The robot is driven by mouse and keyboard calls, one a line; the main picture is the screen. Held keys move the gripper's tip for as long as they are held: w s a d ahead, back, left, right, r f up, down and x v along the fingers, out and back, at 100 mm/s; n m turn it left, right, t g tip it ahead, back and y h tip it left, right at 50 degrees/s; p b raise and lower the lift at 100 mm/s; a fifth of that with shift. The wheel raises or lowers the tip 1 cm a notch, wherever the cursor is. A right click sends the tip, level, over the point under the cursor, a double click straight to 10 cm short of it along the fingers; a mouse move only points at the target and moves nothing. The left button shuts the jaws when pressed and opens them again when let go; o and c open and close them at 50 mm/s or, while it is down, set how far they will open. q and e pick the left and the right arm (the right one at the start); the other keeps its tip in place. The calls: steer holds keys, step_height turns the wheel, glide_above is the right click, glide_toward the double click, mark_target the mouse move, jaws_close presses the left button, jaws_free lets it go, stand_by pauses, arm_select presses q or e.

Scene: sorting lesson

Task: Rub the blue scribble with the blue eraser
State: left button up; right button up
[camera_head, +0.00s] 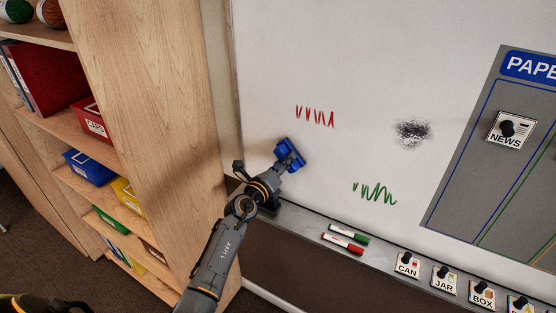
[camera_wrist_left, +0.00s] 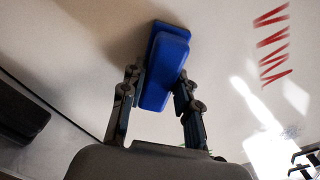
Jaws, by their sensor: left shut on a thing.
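My left gripper (camera_head: 279,168) is shut on the blue eraser (camera_head: 290,154) and holds it at the lower left of the whiteboard (camera_head: 345,60). In the left wrist view the eraser (camera_wrist_left: 167,62) sits between the two fingers (camera_wrist_left: 157,100), its far end at the board. I cannot tell for sure whether it touches. No blue scribble shows in either view; the eraser and gripper cover part of the board. A red scribble (camera_head: 315,117) is above right of the eraser, and a green scribble (camera_head: 374,193) is lower right.
A black smudge (camera_head: 412,132) is right of the red scribble. The ledge (camera_head: 312,226) below holds a green marker (camera_head: 348,233), a red marker (camera_head: 343,243) and label magnets (camera_head: 407,264). A wooden shelf (camera_head: 150,90) stands close on the left. A grey sorting chart (camera_head: 480,150) is at right.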

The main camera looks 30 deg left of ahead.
arm_select(q)
steer(key=shift+d, duration=0.15)
steer(key=shift+w+a+b, duration=0.15)
steer(key=shift+a+b, duration=0.25)
steer(key=shift+a, duration=1.45)
steer(key=shift+a, duration=0.15)
steer(key=shift+w+a+b, duration=0.15)
steer(key=shift+a+b, duration=0.3)
steer(key=shift+a, duration=1.2)
steer(key=shift+w+a+b, duration=0.1)
steer(key=shift+a+b, duration=0.5)
steer(key=shift+a, duration=1.1)
steer(key=shift+w+a+f+b, duration=0.1)
steer(key=shift+a+b, duration=0.7)
steer(key=shift+a, duration=0.85)
